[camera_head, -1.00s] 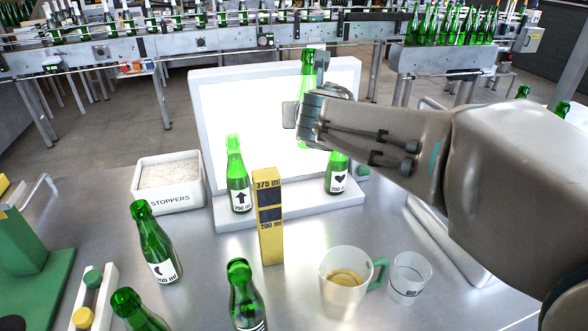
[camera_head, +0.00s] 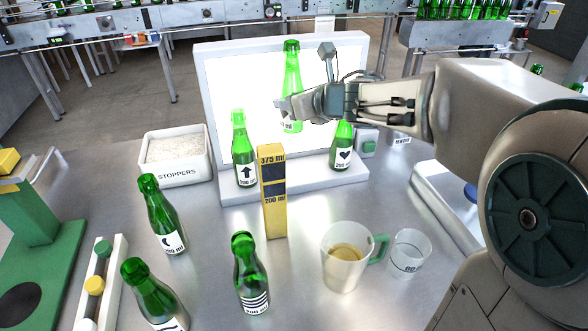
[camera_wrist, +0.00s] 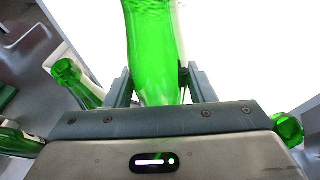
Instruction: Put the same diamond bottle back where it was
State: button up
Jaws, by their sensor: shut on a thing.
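My gripper (camera_head: 292,108) is shut on a green bottle (camera_head: 291,72), which it holds upright in front of the lit white panel. The bottle's base appears to hang above the panel's ledge (camera_head: 290,182), between the arrow bottle (camera_head: 243,150) and the heart bottle (camera_head: 342,148). Its label is mostly covered by my gripper, so its symbol cannot be read. In the wrist view the bottle (camera_wrist: 152,45) stands between the two fingers (camera_wrist: 158,85). The arrow and heart bottles stand on the ledge.
A yellow gauge block (camera_head: 273,195) stands in front of the ledge. Several bottles stand nearer, including a moon bottle (camera_head: 162,215) and a striped bottle (camera_head: 250,275). A mug (camera_head: 342,262), a glass cup (camera_head: 410,252) and a stoppers box (camera_head: 175,175) are around.

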jog(key=shift+s+d+f+n+g+y, duration=0.15)
jog(key=shift+s+f+n+g+y, duration=0.2)
jog(key=shift+f+n+g+y, duration=0.15)
jog(key=shift+s+d+f+n+g+y, duration=0.15)
jog(key=shift+s+f+n+g+y, duration=0.15)
jog(key=shift+f+n+g+y, duration=0.15)
notch_tip(320, 180, down, 10)
jog(key=shift+s+f+b, duration=0.1)
jog(key=shift+b, duration=0.45)
jog(key=shift+f+b, duration=0.15)
jog(key=shift+b, duration=0.15)
jog(key=o, duration=1.2)
jog(key=shift+r+p, duration=0.2)
jog(key=shift+p, duration=0.1)
jog(key=v, duration=1.2)
